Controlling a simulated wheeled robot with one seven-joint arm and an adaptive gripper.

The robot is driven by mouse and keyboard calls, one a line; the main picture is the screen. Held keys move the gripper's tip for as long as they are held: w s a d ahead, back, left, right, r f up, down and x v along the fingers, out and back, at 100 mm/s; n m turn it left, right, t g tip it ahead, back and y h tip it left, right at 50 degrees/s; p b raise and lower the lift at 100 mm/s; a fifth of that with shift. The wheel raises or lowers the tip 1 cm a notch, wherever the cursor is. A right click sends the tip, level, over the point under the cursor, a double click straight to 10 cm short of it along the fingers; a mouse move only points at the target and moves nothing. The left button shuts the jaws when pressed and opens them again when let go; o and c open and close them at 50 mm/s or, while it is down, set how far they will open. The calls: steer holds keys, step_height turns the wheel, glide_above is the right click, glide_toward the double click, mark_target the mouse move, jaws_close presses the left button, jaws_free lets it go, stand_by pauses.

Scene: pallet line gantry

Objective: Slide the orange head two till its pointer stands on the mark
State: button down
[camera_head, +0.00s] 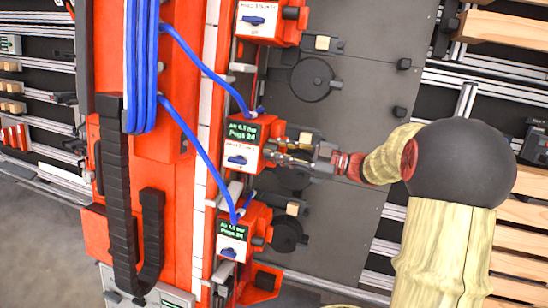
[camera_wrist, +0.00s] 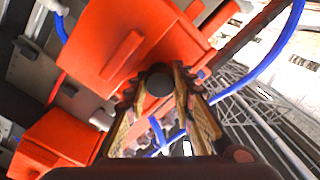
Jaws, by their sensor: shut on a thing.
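Three orange heads ride along the orange beam (camera_head: 178,215). The middle one, taken as head two (camera_head: 243,133), has a green-lettered display, a white label and a blue knob on its face. My gripper (camera_head: 272,147) reaches it from the right and is shut on a dark round knob at its side. In the wrist view, this black knob (camera_wrist: 158,80) sits between my fingertips (camera_wrist: 157,92), with the orange housing (camera_wrist: 135,40) behind it. A white scale strip (camera_head: 206,100) runs along the beam beside the heads. The pointer and the mark are too small to make out.
The upper head (camera_head: 268,22) and lower head (camera_head: 233,236) stand on either side along the beam. Blue hoses (camera_head: 188,145) loop to the lower two heads. A grey plate (camera_head: 345,150) lies behind my gripper. Wooden slats (camera_head: 515,215) are at right.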

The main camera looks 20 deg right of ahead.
steer(key=r, duration=0.1)
steer(key=w+d+r+p, duration=0.1)
steer(key=r, duration=0.2)
steer(key=shift+w+d+r, duration=0.1)
steer(key=shift+w+d, duration=0.05)
steer(key=shift+w, duration=0.25)
steer(key=c, duration=1.8)
jaws_free()
steer(key=shift+s+d, duration=0.1)
glide_toward(266, 132)
steer(key=v, duration=0.5)
steer(key=shift+d, duration=0.35)
